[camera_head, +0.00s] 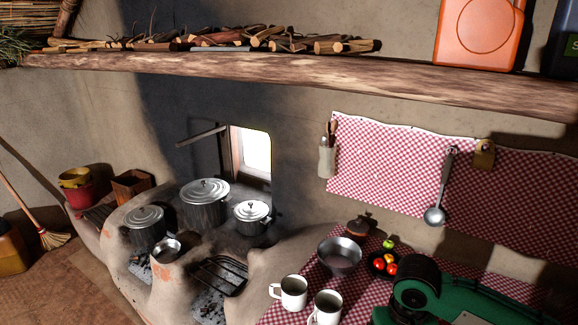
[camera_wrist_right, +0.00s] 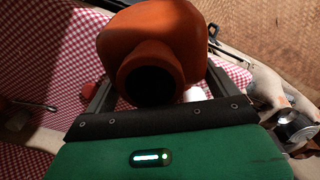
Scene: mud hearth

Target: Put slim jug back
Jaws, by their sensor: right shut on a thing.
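In the right wrist view an orange-brown clay jug (camera_wrist_right: 165,32) sits between the dark fingers of my right gripper (camera_wrist_right: 155,85). Its round, dark mouth faces the camera. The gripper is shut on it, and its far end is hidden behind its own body. In the head view my green right arm shows at the bottom right, but the held jug cannot be made out there. My left gripper is in neither view.
A checked-cloth table holds two white mugs (camera_head: 292,291), a metal bowl (camera_head: 340,258), a dark fruit bowl (camera_head: 377,268) and a small brown clay pot (camera_head: 361,226). The clay stove (camera_head: 180,283) with lidded pots stands left. A wooden shelf (camera_head: 300,75) runs above; a ladle (camera_head: 435,214) hangs on the wall.

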